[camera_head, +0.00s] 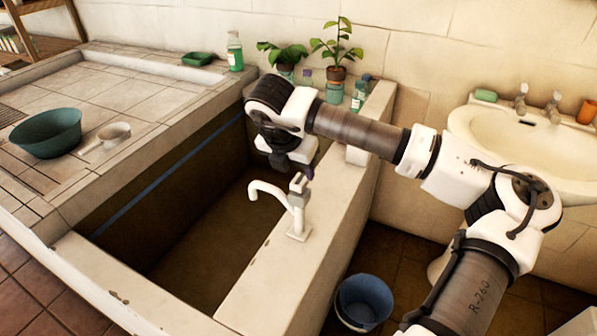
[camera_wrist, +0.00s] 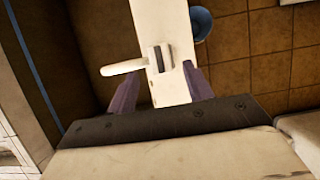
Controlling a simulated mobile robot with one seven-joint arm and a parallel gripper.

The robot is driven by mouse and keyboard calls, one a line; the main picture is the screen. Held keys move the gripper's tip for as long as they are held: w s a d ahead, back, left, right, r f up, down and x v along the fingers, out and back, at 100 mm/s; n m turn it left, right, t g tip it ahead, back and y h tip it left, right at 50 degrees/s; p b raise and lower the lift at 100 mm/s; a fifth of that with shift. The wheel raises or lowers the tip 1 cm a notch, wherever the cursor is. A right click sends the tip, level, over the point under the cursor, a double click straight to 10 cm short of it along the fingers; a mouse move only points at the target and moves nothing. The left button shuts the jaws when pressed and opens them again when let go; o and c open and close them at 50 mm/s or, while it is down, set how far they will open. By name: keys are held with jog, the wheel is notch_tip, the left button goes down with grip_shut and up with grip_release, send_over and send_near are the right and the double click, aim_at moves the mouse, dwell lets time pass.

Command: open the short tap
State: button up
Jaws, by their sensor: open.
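The short tap, white with a curved spout, stands upright on the pale ledge of the sunken basin, and its body (camera_head: 296,216) shows in the head view. Its spout points left over the basin, and a small grey handle (camera_head: 298,184) is on top. In the wrist view the spout (camera_wrist: 122,68) and the grey handle (camera_wrist: 160,56) lie ahead of my gripper (camera_wrist: 161,70). My gripper is open and empty, its two purple fingers spread to either side of the ledge in that view. In the head view it hangs just behind the tap, mostly hidden by my wrist; contact cannot be told.
Potted plants (camera_head: 336,73) and bottles (camera_head: 359,95) stand at the back of the ledge (camera_head: 262,290). A blue bucket (camera_head: 364,302) is on the floor to the right. A white washbasin (camera_head: 520,135) hangs at right. A green bowl (camera_head: 46,133) and scoop (camera_head: 113,134) lie on the left counter.

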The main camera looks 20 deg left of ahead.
aim_at(300, 179)
jog(key=shift+p+x, duration=0.4)
jog(key=shift+x, duration=1.9)
jog(key=c, duration=1)
